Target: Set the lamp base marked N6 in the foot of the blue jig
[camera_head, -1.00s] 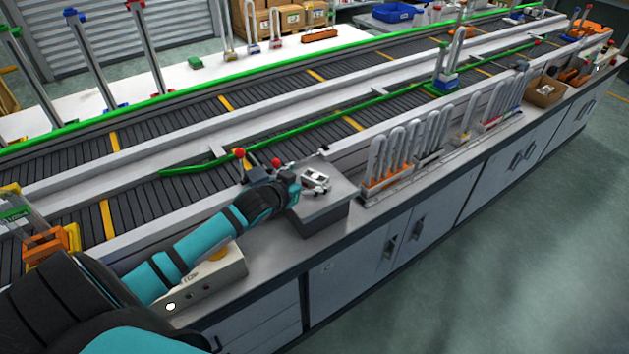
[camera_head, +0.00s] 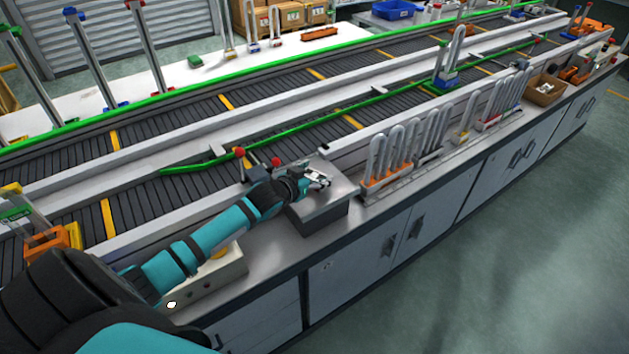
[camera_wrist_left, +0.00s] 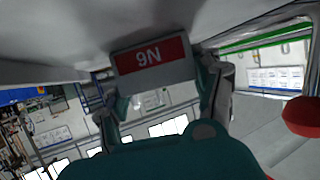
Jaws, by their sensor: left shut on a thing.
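A pale lamp base (camera_wrist_left: 183,71) with a red label reading N6, upside down in the left wrist view, sits between the fingers of my left gripper (camera_wrist_left: 158,78). In the head view my left gripper (camera_head: 306,183) is at the grey block (camera_head: 325,212) on the near counter, with the small pale base (camera_head: 318,179) at its tip. I cannot tell whether the base touches the block. My right gripper is out of view.
A conveyor with green rails (camera_head: 230,155) lies between the near counter and the far table. Red-knobbed levers (camera_head: 275,161) stand beside my left gripper.

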